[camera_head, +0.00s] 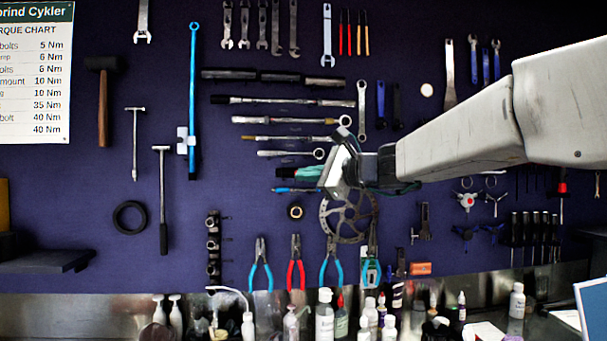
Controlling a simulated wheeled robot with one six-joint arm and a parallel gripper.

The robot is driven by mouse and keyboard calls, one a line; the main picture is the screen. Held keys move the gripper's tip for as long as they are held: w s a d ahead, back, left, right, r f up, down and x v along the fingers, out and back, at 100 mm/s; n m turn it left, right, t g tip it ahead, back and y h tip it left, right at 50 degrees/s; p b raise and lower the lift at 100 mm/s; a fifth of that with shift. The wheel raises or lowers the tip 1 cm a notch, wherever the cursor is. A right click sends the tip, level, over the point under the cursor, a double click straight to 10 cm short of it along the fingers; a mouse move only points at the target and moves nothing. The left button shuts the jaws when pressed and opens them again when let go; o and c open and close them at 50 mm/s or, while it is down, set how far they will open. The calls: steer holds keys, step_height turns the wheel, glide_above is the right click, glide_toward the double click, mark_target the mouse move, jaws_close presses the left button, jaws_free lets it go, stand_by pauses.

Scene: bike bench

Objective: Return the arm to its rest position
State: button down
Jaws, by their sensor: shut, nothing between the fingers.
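My arm (470,125) reaches in from the right edge, in front of the dark blue tool wall (80,210). My gripper (340,168) is at its left end, near the middle of the picture. The gripper is seen from behind and at an angle, so its fingertips are mostly hidden. It appears shut, with nothing seen held in it. A teal-handled tool (293,173) shows just left of the gripper, and a brake disc (349,217) hangs just below it. I cannot tell how far the gripper is from the wall.
Several bottles (324,316) stand along the bench at the bottom. Pliers (296,262) hang low on the wall. A dark shelf (45,262) juts out at left, and a blue-edged panel (592,305) stands at bottom right. The space left of the gripper looks clear in front of the wall.

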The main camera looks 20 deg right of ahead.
stand_by(0.4)
steer(key=s+a+f+n+g+h, duration=0.1)
steer(key=s+a+f+n+g, duration=0.1)
steer(key=s+f+n+g, duration=0.45)
steer(key=s+a+f+n+g+h, duration=0.15)
steer(key=s+f+n, duration=0.25)
steer(key=s+f, duration=0.55)
steer(key=s+d+f+n+g+h, duration=0.2)
steer(key=s+f, duration=0.5)
steer(key=s, duration=0.4)
steer(key=s+d+f+n+g+h, duration=0.3)
steer(key=s+d+f+n+h, duration=0.1)
steer(key=s+f, duration=0.4)
steer(key=s+n+h, duration=0.1)
steer(key=s+n, duration=0.1)
steer(key=shift+s+d+n, duration=0.15)
steer(key=shift+s+n, duration=0.2)
steer(key=shift+f, duration=0.1)
